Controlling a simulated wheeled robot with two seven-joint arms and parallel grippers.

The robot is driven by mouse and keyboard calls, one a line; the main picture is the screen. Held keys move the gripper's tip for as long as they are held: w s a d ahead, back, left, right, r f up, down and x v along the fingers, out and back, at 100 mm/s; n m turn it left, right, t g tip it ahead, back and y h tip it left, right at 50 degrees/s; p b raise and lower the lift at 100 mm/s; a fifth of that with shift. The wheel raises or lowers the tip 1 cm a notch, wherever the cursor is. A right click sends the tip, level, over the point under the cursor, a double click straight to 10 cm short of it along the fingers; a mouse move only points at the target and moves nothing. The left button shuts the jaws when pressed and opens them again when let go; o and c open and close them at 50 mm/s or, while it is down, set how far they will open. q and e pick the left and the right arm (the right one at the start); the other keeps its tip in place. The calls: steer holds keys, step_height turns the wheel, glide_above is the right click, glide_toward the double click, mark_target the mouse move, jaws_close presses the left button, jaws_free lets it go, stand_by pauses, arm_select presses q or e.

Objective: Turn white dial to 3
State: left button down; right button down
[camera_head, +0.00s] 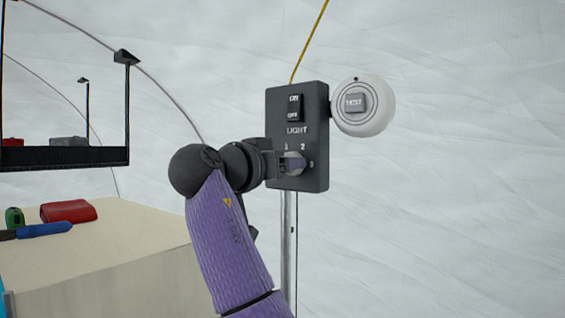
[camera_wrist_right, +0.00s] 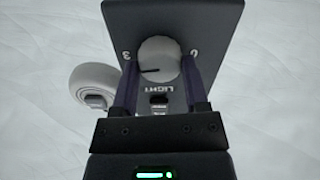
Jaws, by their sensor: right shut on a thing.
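The white dial (camera_wrist_right: 158,60) sits on the lower part of a black panel (camera_wrist_right: 205,15). In the head view the dial (camera_head: 294,163) is partly hidden by my right gripper (camera_head: 287,164). The numbers 1, 2 and 3 show around it there. My right gripper (camera_wrist_right: 160,75) is shut on the dial, one finger at each side. In the wrist view, which shows the panel upside down, the dial's dark mark points left, slightly below the 3. The other digits on that side are hidden. My left gripper is not in view.
An ON/OFF light switch (camera_head: 294,108) is above the dial. A round white device with a TEST button (camera_head: 355,103) is mounted at the panel's upper right. A counter (camera_head: 120,245) with a red item (camera_head: 69,211) is at left, a shelf (camera_head: 60,158) above it.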

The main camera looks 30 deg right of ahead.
steer(key=shift+f+m, duration=0.1)
steer(key=shift+m, duration=0.5)
steer(key=shift+c, duration=0.5)
jaws_free()
steer(key=b+v, duration=0.3)
steer(key=v, duration=0.7)
steer(key=shift+b, duration=0.3)
